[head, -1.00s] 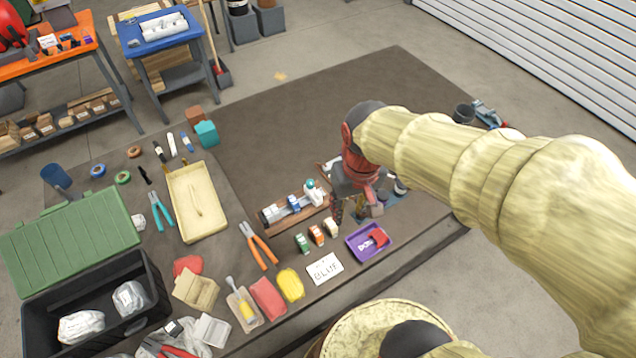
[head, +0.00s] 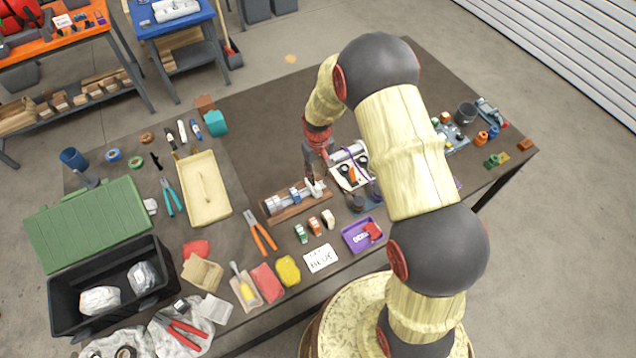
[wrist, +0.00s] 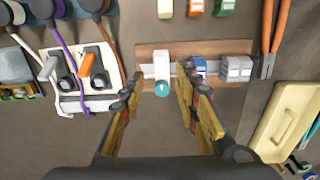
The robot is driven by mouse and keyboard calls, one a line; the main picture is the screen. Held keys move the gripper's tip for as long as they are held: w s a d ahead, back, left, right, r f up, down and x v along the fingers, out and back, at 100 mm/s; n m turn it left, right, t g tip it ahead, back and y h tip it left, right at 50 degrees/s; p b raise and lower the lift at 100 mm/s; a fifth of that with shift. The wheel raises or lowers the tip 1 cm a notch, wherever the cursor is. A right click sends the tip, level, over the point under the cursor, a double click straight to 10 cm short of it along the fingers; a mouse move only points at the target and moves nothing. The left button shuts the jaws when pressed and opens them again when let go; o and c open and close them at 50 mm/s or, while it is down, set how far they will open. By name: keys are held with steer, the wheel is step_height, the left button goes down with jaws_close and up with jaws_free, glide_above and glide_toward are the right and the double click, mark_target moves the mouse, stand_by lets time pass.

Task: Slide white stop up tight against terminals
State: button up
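The white stop (wrist: 162,66), with a teal round knob, sits upright on a metal rail (wrist: 179,69) on a brown wooden board (wrist: 150,50). It also shows in the head view (head: 315,188). A blue terminal (wrist: 199,68) and grey terminals (wrist: 235,68) sit on the same rail, right of the stop in the wrist view. A short gap of bare rail lies between the stop and the blue terminal. My gripper (wrist: 160,98) is open. In the wrist view its fingers appear either side of the stop's knob; I cannot tell whether they touch it.
In the wrist view, a white panel with switches (wrist: 82,78) and cables is close left of the board. Orange-handled pliers (wrist: 272,40) and a cream tray (wrist: 290,125) are to the right. Small coloured blocks (wrist: 195,6) stand beyond the board.

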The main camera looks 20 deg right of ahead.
mark_target(318, 186)
steer(key=shift+f, duration=3.9)
steer(key=shift+c, duration=1.3)
jaws_close()
